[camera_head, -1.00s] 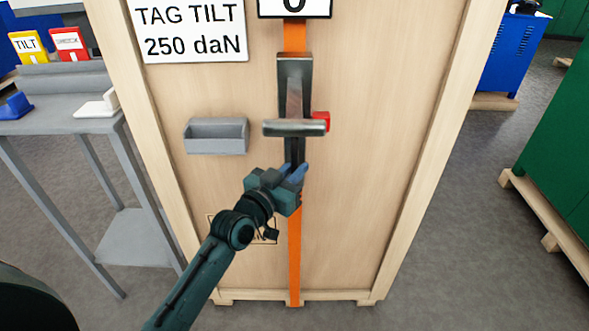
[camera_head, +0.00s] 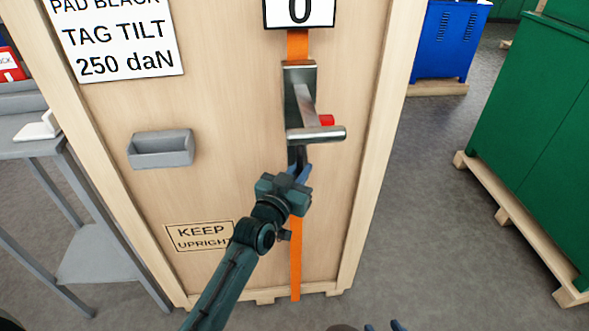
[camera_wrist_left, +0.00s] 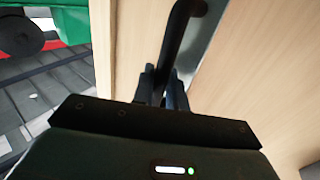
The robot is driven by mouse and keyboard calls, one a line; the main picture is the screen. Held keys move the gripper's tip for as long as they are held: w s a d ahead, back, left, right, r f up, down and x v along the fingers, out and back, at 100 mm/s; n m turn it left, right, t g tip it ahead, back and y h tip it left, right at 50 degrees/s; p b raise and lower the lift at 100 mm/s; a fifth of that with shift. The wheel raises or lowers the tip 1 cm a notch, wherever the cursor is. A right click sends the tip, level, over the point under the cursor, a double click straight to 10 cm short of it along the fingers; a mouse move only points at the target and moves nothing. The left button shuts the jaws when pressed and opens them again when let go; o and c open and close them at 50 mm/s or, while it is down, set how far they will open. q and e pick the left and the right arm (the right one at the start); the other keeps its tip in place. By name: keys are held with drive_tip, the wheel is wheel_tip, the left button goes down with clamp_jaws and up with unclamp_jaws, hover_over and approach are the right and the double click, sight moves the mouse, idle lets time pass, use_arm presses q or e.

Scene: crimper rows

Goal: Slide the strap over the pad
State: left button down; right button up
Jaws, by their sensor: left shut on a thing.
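The orange strap (camera_head: 296,258) runs down the front of the wooden crate, through a metal tensioner (camera_head: 300,90) with a silver crossbar handle. My left gripper (camera_head: 300,172) is just below the tensioner, in front of the strap, shut on a dark bar. In the left wrist view this black bar (camera_wrist_left: 182,35) curves up from between the fingers (camera_wrist_left: 162,88), close to the crate face. My arm covers part of the strap. I cannot pick out the pad for certain. Two blue fingertips of my right gripper (camera_head: 385,326) show apart at the bottom edge.
A red piece (camera_head: 326,120) sits beside the tensioner. A grey open bin (camera_head: 160,148) is fixed to the crate (camera_head: 220,100) on the left. A grey table (camera_head: 30,148) stands further left. A green cabinet (camera_head: 530,120) on a pallet stands right, with clear floor between.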

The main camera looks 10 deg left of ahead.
use_arm(q)
drive_tip(key=shift+d+r, duration=0.1)
drive_tip(key=shift+d, duration=0.1)
drive_tip(key=c, duration=1.9)
unclamp_jaws()
drive_tip(key=o, duration=0.3)
drive_tip(key=shift+w+d, duration=0.1)
drive_tip(key=shift+d, duration=0.05)
drive_tip(key=shift+o, duration=0.5)
drive_tip(key=shift+s+a, duration=0.2)
drive_tip(key=v, duration=1.2)
drive_tip(key=shift+s+a, duration=0.15)
drive_tip(key=shift+s, duration=0.2)
